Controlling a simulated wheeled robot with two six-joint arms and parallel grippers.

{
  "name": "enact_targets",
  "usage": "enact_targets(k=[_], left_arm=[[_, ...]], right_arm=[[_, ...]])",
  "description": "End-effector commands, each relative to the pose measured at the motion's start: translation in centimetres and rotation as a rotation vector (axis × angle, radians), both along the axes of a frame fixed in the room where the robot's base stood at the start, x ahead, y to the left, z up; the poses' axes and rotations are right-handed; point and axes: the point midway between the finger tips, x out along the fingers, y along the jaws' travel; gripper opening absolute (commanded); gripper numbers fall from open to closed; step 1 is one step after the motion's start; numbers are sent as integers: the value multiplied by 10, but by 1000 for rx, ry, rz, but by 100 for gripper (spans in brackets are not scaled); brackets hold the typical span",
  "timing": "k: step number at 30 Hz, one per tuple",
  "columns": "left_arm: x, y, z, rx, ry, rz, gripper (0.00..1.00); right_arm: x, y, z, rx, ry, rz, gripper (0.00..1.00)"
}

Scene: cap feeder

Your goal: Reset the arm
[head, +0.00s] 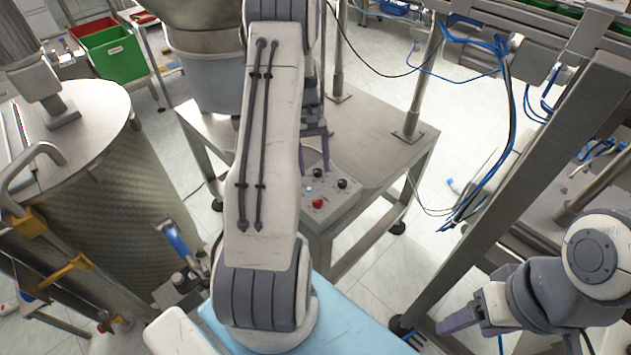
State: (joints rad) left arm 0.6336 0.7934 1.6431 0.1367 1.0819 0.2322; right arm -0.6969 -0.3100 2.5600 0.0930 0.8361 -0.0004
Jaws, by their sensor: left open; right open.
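My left arm stretches up the middle of the head view, over a steel table. Its gripper (314,152), with purple fingers, is partly hidden behind my own arm link. It is open and appears empty, just beyond a small control box (343,205) in the picture. The box has a lit blue button, a red button and black knobs. Whether the fingers touch the box cannot be told. My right gripper (466,328) is at the lower right, open, pointing left, with nothing seen between its purple fingers.
The steel table (385,150) carries a large round metal feeder bowl (210,80) at its back left. A big steel drum (110,170) stands at the left. A metal frame (520,190) with blue hoses stands at the right. Green and red bins (118,58) are at the far left. Tiled floor shows between.

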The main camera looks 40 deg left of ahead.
Motion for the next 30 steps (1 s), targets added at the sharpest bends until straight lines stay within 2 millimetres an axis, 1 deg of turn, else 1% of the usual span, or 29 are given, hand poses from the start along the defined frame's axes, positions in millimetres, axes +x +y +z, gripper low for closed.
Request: enact_targets(k=[3,6,23,26,29,30], left_arm=[[3,4,11,1,-1,0,68],[4,5,15,1,-1,0,68],[4,4,16,0,0,-3,68],[9,-11,24,7,-11,-48,68],[19,-51,44,23,-42,-167,68],[22,-74,55,32,-62,-234,68]], right_arm=[[0,0,-2,0,0,0,68],[0,0,-2,0,0,0,68],[0,0,-2,0,0,0,68],[0,0,-2,0,0,0,68],[0,0,-2,0,0,0,68],[0,0,-2,0,0,0,68]])
